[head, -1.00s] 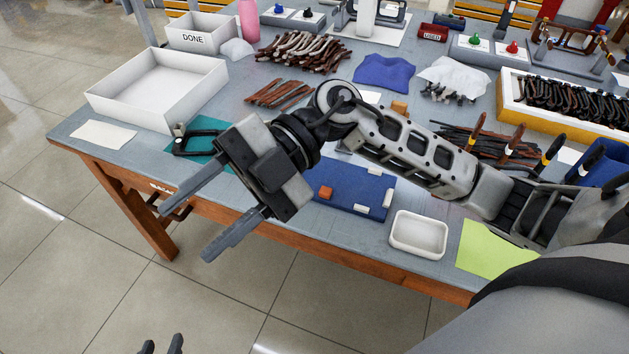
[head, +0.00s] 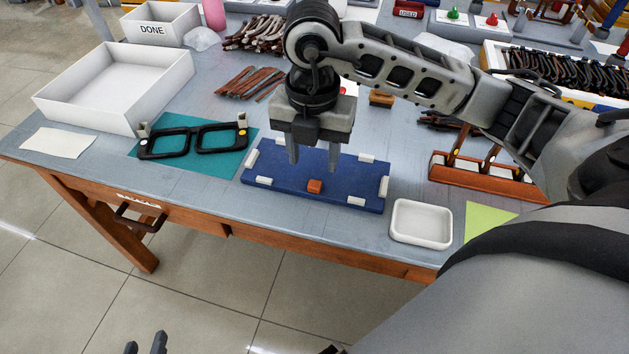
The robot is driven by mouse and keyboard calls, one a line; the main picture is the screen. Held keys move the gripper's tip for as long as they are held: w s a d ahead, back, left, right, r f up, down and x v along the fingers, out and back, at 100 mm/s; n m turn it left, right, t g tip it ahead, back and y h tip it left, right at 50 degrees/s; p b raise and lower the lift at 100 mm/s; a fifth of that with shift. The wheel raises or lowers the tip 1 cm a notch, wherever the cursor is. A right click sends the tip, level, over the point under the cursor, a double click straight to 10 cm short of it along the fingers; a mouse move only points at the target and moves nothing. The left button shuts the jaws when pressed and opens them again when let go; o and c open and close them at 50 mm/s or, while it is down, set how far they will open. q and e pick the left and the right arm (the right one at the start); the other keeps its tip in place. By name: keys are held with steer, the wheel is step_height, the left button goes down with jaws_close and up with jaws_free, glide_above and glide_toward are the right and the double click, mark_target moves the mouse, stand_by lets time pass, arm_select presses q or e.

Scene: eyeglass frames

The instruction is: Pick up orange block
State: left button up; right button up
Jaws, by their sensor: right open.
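The small orange block (head: 315,187) lies on the blue mat (head: 290,192), near its front edge. My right gripper (head: 314,162) points down over the mat, its two fingers apart and empty. In the picture its fingertips are just above and behind the block, and it does not hold it. The exact height of the fingertips is hard to tell. My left gripper (head: 146,343) shows only as two fingertips at the bottom edge, with a gap between them, far from the block.
White pieces (head: 349,201) sit around the mat's edges. Black eyeglass frames (head: 195,142) lie on a teal mat (head: 190,167) to the left. A white dish (head: 421,222) is on the right. A large white tray (head: 85,107) and a DONE box (head: 152,30) stand at back left.

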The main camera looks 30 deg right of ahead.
mark_target(315, 184)
steer(key=shift+w+d+f, duration=0.1)
steer(key=shift+d+f, duration=0.05)
steer(key=shift+f, duration=3.05)
jaws_close()
